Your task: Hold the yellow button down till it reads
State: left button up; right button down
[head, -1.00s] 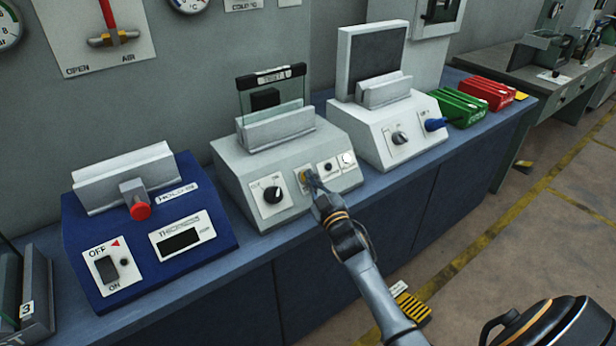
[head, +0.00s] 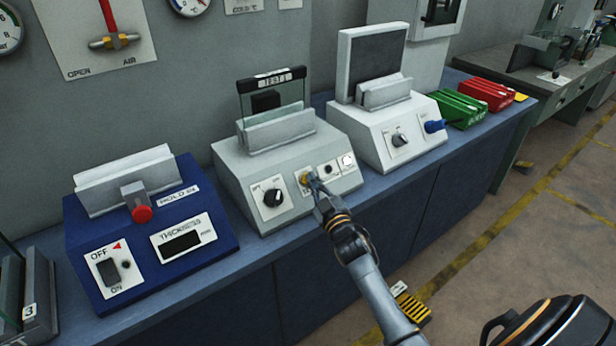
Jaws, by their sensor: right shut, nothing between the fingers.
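The yellow button (head: 304,179) is on the sloped front of the middle light-grey device (head: 238,185), right of a black knob (head: 272,197). My right gripper (head: 313,183) is shut and empty, with its fingertips at the button and partly covering it. I cannot tell whether the button is pressed in. A glass plate (head: 285,98) with a black top strip marked "TEST 1" stands in the slot of this device. A small dark dial (head: 328,169) and a round white part (head: 347,161) sit right of the button. My left gripper is not in view.
A blue thickness device (head: 220,238) with a red knob and dark display stands left. A white device (head: 375,145) with a dark panel stands right, then green (head: 465,107) and red (head: 487,93) blocks. All are on the blue bench (head: 250,255). A glass-holding rack is at far left.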

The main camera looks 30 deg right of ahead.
jog(key=shift+s+r, duration=0.25)
jog(key=shift+s, duration=0.1)
jog(key=s+r+p, duration=0.1)
jog(key=s+p, duration=0.1)
jog(key=s+r+p, duration=0.2)
jog(key=shift+d+p, duration=0.2)
jog(key=shift+p, duration=0.2)
dwell(0.4)
